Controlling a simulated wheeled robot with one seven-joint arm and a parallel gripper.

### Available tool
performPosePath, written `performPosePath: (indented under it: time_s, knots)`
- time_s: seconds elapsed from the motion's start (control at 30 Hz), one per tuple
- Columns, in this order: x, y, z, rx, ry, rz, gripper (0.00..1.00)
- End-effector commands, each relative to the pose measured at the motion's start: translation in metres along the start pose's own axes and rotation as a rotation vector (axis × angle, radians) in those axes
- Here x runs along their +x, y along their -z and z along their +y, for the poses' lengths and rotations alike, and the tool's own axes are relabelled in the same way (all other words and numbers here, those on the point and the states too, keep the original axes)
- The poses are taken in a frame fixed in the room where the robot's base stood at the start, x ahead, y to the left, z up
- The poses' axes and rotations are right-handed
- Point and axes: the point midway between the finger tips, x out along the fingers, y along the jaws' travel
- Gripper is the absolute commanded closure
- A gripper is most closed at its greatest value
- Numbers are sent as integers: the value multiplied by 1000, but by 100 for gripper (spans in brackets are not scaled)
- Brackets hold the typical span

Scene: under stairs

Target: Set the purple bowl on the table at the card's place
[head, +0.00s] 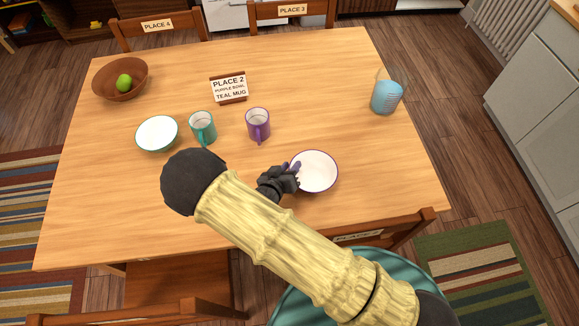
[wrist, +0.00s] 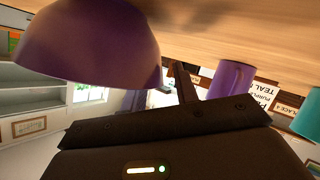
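The purple bowl (head: 315,172), white inside with a purple rim, is upright near the table's (head: 380,150) front edge; its purple outside fills the upper left of the wrist view (wrist: 90,45). My gripper (head: 294,173) is at the bowl's left rim. In the wrist view a dark finger (wrist: 184,82) stands beside the bowl with a small gap, so it looks open; the other finger is mostly hidden. The card (head: 229,88) stands at the table's middle and reads PLACE 2, purple bowl, teal mug. I cannot tell whether the bowl rests fully on the table.
A purple mug (head: 258,124), a teal mug (head: 203,127) and a teal bowl (head: 157,134) stand left of the purple bowl. A wooden bowl (head: 120,80) with a green fruit is far left; a blue pitcher (head: 386,97) is right. A labelled chair (head: 400,229) is at the front edge.

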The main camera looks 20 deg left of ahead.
Motion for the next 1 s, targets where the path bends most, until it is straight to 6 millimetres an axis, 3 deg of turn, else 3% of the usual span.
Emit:
performPosePath:
  time_s: [0.23, 0.33, 0.8, 1.0]
  knots:
    - [-2, 4, 2, 0, 0, 0, 70]
    - [-12, 2, 0, 1, 2, 1, 70]
    - [-99, 2, 0, 0, 4, 0, 70]
    - [-120, 2, 1, 0, 1, 0, 70]
